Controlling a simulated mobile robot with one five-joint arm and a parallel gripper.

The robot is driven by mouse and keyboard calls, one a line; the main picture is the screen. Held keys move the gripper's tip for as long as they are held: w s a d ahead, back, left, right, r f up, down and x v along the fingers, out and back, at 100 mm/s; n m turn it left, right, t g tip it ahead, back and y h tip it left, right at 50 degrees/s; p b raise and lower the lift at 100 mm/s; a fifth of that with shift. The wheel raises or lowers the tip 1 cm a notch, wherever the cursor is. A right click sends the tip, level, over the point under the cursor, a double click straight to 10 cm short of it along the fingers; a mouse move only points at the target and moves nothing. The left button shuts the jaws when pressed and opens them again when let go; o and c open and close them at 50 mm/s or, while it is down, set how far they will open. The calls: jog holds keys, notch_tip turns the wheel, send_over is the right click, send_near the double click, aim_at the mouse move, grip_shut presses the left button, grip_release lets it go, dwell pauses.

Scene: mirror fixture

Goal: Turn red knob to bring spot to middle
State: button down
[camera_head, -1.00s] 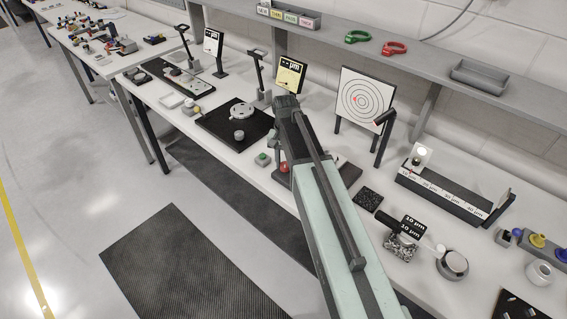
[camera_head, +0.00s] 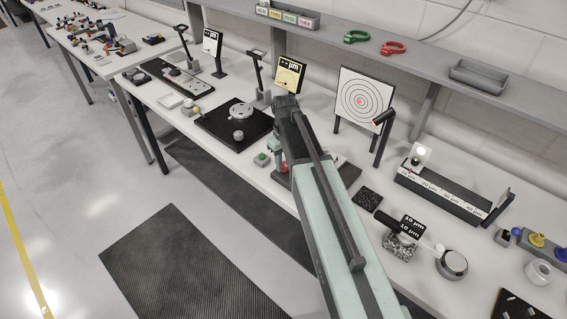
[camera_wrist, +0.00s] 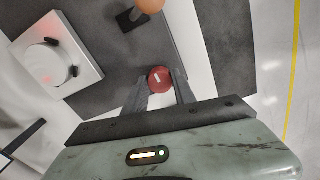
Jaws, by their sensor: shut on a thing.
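The red knob (camera_wrist: 159,78), round with a pale mark on top, sits between my gripper's fingertips (camera_wrist: 163,82) in the wrist view. My gripper is shut on it. In the head view my arm hides most of the knob and gripper. The white target board (camera_head: 352,88) with black rings stands at the back of the bench. The red spot (camera_head: 360,101) shows on it at the innermost ring, at or very near the middle.
A green button (camera_head: 261,159) is left of my gripper. In the wrist view, a pale block with a round disc (camera_wrist: 45,65) and an orange ball (camera_wrist: 150,4) are nearby.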

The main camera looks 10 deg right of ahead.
aim_at(284, 165)
jog(key=shift+n, duration=0.6)
jog(key=c, duration=1)
grip_release()
notch_tip(284, 165, up, 8)
jog(key=p, duration=0.8)
jog(key=shift+f, duration=0.15)
